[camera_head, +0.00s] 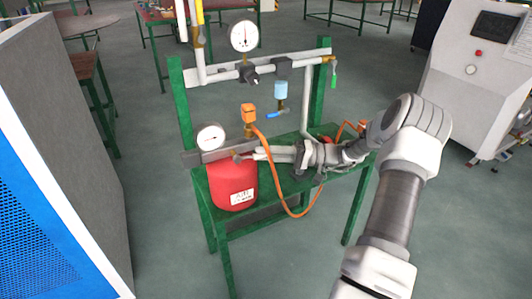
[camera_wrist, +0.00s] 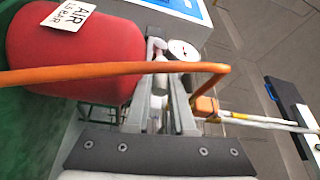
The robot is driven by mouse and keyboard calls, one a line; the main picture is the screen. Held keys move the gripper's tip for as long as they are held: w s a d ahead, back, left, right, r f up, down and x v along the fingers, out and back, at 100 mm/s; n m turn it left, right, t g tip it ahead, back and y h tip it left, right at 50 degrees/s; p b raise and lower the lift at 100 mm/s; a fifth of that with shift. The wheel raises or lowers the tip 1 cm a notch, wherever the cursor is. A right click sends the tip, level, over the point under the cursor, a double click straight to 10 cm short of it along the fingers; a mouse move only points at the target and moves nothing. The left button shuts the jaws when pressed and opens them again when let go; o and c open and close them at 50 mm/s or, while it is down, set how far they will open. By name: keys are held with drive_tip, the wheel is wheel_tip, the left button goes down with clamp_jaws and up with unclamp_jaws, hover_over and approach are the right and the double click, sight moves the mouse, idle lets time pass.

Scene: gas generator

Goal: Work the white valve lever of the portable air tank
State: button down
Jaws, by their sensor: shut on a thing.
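The red air tank (camera_head: 232,184) stands on the green bench, with a white label on its front. It fills the upper left of the wrist view (camera_wrist: 70,55). A round white gauge (camera_head: 210,137) sits above it and also shows in the wrist view (camera_wrist: 183,50). My gripper (camera_head: 257,154) reaches in from the right, at the valve fittings at the tank's top. In the wrist view its fingers (camera_wrist: 161,75) are shut on a small white part (camera_wrist: 159,82), which appears to be the white valve lever. The lever is mostly hidden between the fingers.
An orange hose (camera_head: 276,184) loops below my arm and crosses in front of the fingers in the wrist view (camera_wrist: 90,72). A green bench frame (camera_head: 178,100) carries pipes and a second gauge (camera_head: 243,36). A grey cabinet (camera_head: 70,120) stands left. Floor is clear in front.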

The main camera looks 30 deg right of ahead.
drive_tip(key=shift+a, duration=0.1)
drive_tip(key=c, duration=0.8)
unclamp_jaws()
drive_tip(key=shift+o, duration=0.2)
drive_tip(key=p+v, duration=0.2)
drive_tip(key=v, duration=1.5)
drive_tip(key=shift+d+p, duration=0.3)
drive_tip(key=shift+p, duration=0.1)
